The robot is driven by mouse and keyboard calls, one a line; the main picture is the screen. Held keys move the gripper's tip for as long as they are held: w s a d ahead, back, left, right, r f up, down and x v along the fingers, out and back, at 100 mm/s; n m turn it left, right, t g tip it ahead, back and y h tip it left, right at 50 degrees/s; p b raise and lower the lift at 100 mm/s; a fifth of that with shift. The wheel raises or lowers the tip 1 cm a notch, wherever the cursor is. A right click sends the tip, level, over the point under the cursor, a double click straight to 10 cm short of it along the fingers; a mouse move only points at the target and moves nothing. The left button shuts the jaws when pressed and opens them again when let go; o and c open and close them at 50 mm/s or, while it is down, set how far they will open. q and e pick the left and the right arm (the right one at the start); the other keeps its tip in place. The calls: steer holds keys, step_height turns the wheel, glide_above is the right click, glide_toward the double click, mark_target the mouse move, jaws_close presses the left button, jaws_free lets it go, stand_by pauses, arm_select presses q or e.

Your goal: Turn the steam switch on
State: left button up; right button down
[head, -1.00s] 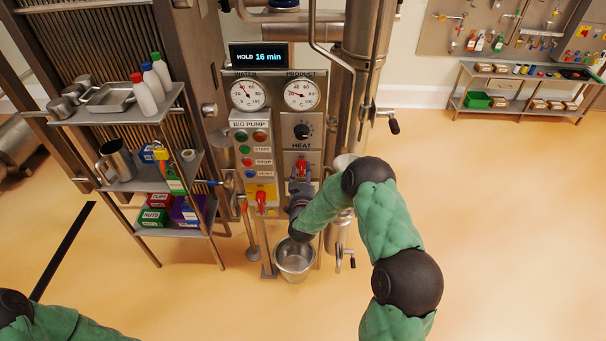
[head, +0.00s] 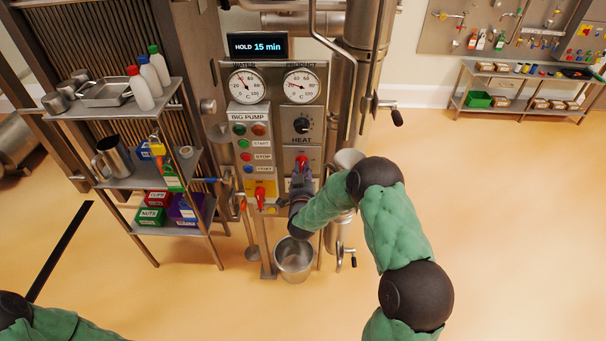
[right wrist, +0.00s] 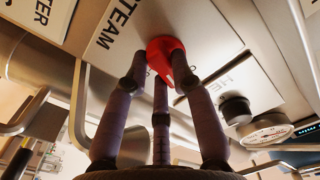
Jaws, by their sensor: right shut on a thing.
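The red steam switch (head: 301,161) sits on a metal plate below the heat dial, in the middle of the machine panel. In the right wrist view, the red knob (right wrist: 166,55) stands beside the printed word STEAM. My right gripper (right wrist: 162,78) has its three fingers closed around the knob, with the tips at its red handle. In the head view my right gripper (head: 302,181) reaches the switch from below and partly hides its plate. Which way the handle points is hard to tell. My left gripper is out of view.
A second red switch (head: 260,194) is left of my right gripper. The panel also has pump buttons (head: 245,157), a heat dial (head: 301,125) and a display (head: 258,46) reading HOLD 15 min. A metal bucket (head: 294,259) stands below. A shelf rack (head: 130,180) is at left.

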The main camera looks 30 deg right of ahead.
steer(key=m+b, duration=0.3)
steer(key=b, duration=0.1)
steer(key=m+b, duration=0.7)
steer(key=m, duration=0.1)
steer(key=shift+w+a+f+b, duration=0.1)
steer(key=shift+a+f+b, duration=0.15)
steer(key=shift+b, duration=0.15)
steer(key=shift+r+m+b, duration=0.15)
steer(key=shift+m+b, duration=1.35)
steer(key=shift+m, duration=0.1)
steer(key=c, duration=1)
jaws_free()
steer(key=shift+c, duration=0.2)
steer(key=v, duration=1.2)
